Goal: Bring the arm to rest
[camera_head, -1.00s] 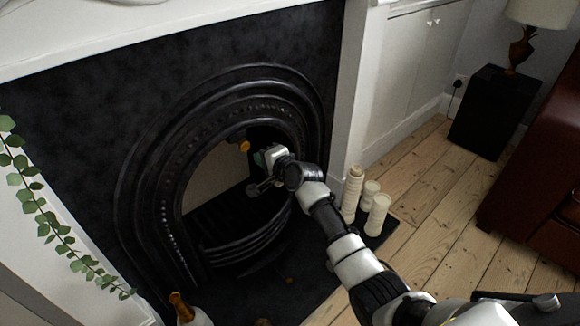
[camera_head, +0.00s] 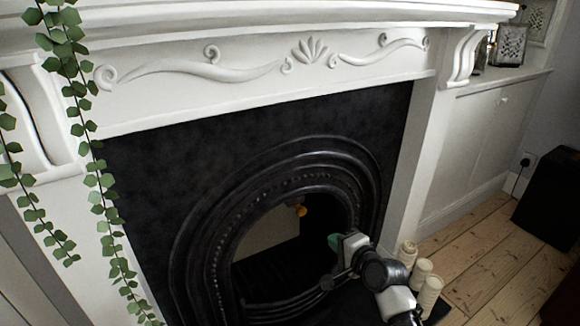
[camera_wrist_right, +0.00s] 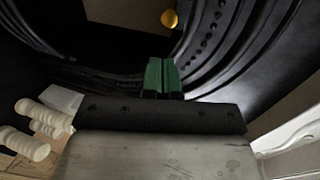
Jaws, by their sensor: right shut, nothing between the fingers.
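My right gripper (camera_head: 335,242) reaches in from the lower right, in front of the opening of the black fireplace (camera_head: 150,190). Its green fingertips (camera_wrist_right: 161,75) are together in the right wrist view, with nothing between them. A small round orange-yellow thing (camera_head: 300,210) shows in the fireplace opening, up and left of the gripper; it also shows at the top of the right wrist view (camera_wrist_right: 170,19). The gripper is apart from it. My left gripper is not in view.
Cream candles (camera_head: 420,270) stand close to the right of my arm; they also show in the wrist view (camera_wrist_right: 30,143). A white mantel (camera_head: 250,85) runs above. Ivy (camera_head: 105,200) hangs at left. A black box (camera_head: 550,195) stands at right, beyond bare floorboards (camera_head: 470,245).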

